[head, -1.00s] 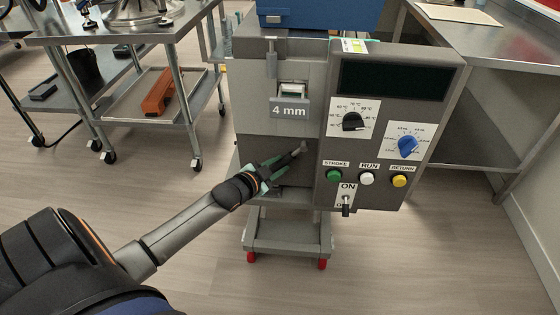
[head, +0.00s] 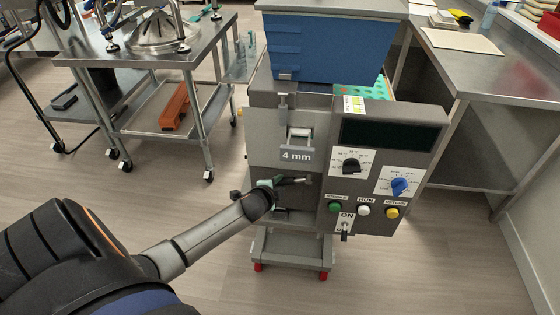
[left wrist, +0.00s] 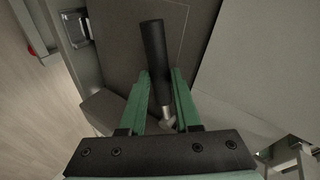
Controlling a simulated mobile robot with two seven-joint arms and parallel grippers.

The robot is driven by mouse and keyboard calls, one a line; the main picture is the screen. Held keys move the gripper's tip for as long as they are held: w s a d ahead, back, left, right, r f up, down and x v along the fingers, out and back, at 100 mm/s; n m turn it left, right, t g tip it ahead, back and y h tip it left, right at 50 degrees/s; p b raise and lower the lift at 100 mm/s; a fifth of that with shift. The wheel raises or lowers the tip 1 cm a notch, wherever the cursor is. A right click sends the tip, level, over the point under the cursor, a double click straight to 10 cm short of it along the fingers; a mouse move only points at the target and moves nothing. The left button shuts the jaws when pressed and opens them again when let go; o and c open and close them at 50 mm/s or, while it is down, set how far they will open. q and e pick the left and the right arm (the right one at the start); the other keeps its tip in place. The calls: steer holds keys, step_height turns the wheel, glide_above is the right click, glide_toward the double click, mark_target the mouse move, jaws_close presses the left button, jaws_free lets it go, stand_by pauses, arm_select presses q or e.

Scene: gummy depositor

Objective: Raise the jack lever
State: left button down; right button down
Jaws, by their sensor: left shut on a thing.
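The depositor (head: 275,130) stands ahead with a control panel on its right half. My left gripper (head: 290,182) is at its front, below the 4 mm label and left of the panel. It is shut on the jack lever. In the left wrist view, the lever's black handle (left wrist: 154,60) extends beyond the green fingers (left wrist: 160,100), and its metal part lies between them close to the palm. In the head view the gripper hides most of the lever. My right gripper is not in view.
The green stroke button (head: 335,208) and a toggle switch (head: 345,230) are close to the right of the gripper. A blue hopper (head: 325,45) sits on top. A steel cart (head: 130,62) stands at left and a steel bench (head: 470,65) at right.

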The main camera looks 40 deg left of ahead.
arm_select(q)
steer(key=shift+s+d+f+g+p, duration=0.1)
steer(key=shift+s+f+g+p, duration=0.1)
steer(key=shift+s+g+p, duration=0.15)
stand_by(0.3)
steer(key=c, duration=0.9)
jaws_free()
steer(key=shift+w+r, duration=0.2)
steer(key=shift+r, duration=0.1)
steer(key=p+v, duration=0.2)
steer(key=v, duration=1)
steer(key=shift+s+d, duration=0.2)
steer(key=shift+s, duration=0.05)
